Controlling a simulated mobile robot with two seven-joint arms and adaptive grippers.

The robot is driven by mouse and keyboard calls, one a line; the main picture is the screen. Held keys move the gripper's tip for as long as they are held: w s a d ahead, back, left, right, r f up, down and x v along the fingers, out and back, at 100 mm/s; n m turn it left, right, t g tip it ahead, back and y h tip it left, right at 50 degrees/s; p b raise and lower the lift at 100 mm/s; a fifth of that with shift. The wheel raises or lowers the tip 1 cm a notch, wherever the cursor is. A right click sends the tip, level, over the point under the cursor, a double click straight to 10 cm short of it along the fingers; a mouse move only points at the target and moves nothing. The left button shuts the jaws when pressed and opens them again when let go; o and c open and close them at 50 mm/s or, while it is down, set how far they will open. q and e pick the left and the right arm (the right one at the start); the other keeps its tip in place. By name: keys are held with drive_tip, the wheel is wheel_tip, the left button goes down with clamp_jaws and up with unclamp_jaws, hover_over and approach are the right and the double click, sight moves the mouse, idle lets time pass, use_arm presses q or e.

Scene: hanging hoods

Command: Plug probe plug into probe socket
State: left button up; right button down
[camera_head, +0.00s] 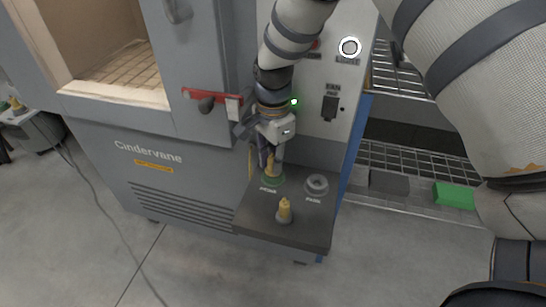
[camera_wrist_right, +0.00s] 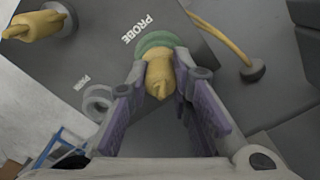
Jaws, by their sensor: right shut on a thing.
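My right gripper (camera_head: 270,152) comes down from above over the dark shelf (camera_head: 305,232) on the front of the grey oven. It is shut on the yellow probe plug (camera_wrist_right: 159,74), which shows between its purple finger pads in the wrist view. The plug stands at the green-ringed probe socket (camera_head: 272,181), marked PROBE, which also shows in the wrist view (camera_wrist_right: 157,41). The plug's lower end is hidden, so I cannot tell how deep it sits. The grey ring of the PARK socket (camera_head: 317,184) is empty to the right. My left gripper is not in view.
A second yellow plug-like piece (camera_head: 284,210) stands in a grey base near the shelf's front. A yellow cord (camera_wrist_right: 228,40) runs to a grey grommet in the wrist view. A red-barred latch (camera_head: 212,97) and fan switch (camera_head: 330,107) are close to my right arm.

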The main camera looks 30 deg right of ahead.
drive_tip(key=c, duration=1.4)
unclamp_jaws()
drive_tip(key=shift+o, duration=0.2)
wheel_tip(320, 180, up, 12)
drive_tip(key=shift+f, duration=0.1)
